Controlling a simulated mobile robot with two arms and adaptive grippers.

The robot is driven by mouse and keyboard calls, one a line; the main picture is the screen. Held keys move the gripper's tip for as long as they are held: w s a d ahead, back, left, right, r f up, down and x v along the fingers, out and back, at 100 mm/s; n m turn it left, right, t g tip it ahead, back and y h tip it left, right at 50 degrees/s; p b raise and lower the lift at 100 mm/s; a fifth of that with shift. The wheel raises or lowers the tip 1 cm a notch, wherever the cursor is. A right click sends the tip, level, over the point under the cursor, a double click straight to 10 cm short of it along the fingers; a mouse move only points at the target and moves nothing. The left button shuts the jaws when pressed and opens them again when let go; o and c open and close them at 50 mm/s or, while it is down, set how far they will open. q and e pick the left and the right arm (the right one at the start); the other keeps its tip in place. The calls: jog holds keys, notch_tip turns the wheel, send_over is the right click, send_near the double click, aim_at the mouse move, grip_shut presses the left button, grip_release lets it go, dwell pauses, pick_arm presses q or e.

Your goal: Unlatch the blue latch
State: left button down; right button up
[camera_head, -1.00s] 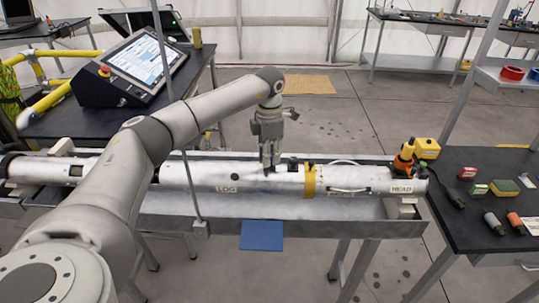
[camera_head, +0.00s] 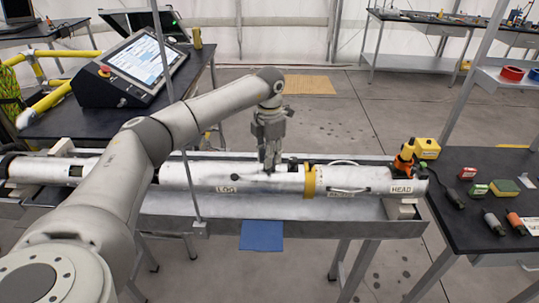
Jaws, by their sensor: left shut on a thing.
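A long white tube (camera_head: 220,178) lies in a grey metal trough (camera_head: 330,226), with a yellow band (camera_head: 309,181) around it and a "HEAD" label at its right end. My left gripper (camera_head: 269,168) points down at the top of the tube, left of the yellow band. Its fingers are shut on a small part there, which they mostly hide. I cannot make out a blue latch at the fingertips. A flat blue panel (camera_head: 262,236) hangs at the trough's front edge. My right gripper is not in view.
An orange and black device (camera_head: 405,157) and a yellow box (camera_head: 427,148) stand by the tube's right end. A black table (camera_head: 470,180) at the right holds several small items. A control screen (camera_head: 138,62) stands behind my left arm. A thin pole (camera_head: 178,110) rises before the trough.

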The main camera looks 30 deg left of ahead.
pick_arm(q)
jog(key=c, duration=1.2)
grip_release()
jog(key=shift+c, duration=0.2)
notch_tip(320, 180, up, 12)
